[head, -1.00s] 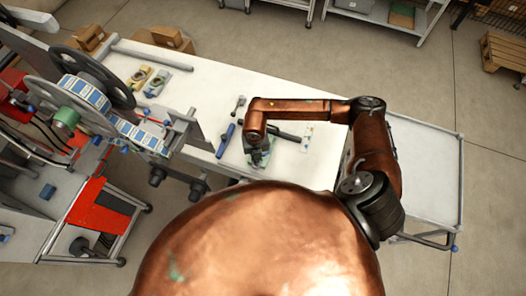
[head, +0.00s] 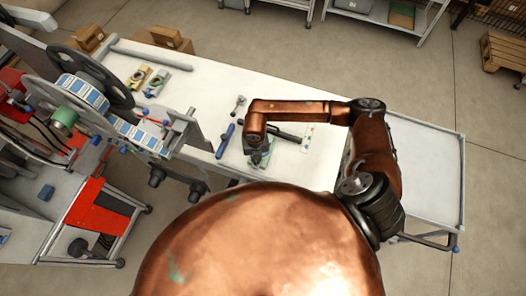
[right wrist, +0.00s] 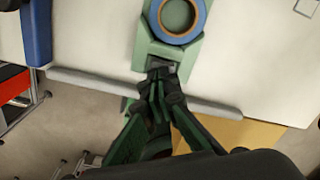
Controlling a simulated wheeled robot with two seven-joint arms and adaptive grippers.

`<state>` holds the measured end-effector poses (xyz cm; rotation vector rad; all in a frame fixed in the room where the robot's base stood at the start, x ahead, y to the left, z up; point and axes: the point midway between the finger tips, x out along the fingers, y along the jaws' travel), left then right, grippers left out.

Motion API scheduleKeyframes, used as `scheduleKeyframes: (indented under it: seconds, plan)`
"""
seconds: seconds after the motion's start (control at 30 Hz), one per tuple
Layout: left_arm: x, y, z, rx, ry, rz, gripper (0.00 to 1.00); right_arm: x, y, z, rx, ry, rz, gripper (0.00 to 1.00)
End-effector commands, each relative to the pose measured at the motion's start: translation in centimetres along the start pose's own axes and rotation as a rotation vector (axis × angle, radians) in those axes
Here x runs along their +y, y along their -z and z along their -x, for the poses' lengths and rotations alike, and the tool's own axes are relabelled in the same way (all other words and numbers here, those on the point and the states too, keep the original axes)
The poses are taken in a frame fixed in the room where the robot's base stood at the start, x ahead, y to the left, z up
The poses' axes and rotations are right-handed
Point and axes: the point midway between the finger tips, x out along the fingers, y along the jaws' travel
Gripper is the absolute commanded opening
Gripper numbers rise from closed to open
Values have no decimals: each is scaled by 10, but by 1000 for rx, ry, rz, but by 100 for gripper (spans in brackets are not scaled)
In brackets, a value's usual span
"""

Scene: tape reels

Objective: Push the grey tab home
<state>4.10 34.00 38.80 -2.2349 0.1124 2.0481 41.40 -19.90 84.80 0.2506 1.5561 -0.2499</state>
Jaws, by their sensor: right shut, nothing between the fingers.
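A green holder (right wrist: 190,50) with a blue tape reel (right wrist: 178,22) lies on the white table, seen in the right wrist view. The grey tab (right wrist: 161,68) is at the holder's near end, partly hidden by my fingertips. My right gripper (right wrist: 160,76) is shut and empty, its tips right at the tab; I cannot tell whether they touch it. In the head view my right gripper (head: 257,158) is over the green holder (head: 269,155) and hides much of it. My left gripper is not in view.
A blue bar (head: 225,141) lies left of the holder. A dark-handled tool (head: 287,134) lies behind it, by a white card (head: 308,138). A reel machine (head: 95,100) stands at the left. A grey rail (right wrist: 90,82) runs along the table's near edge.

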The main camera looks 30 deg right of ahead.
Motion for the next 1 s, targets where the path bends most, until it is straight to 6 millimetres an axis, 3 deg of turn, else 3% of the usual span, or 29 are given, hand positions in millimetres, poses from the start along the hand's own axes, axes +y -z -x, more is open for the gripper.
scheduleKeyframes:
  seconds: [0.6,1.0]
  plan:
    - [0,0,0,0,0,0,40,0,0,0,0,0,0,0]
    - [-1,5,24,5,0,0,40,0,0,35,-1,0,-1,0]
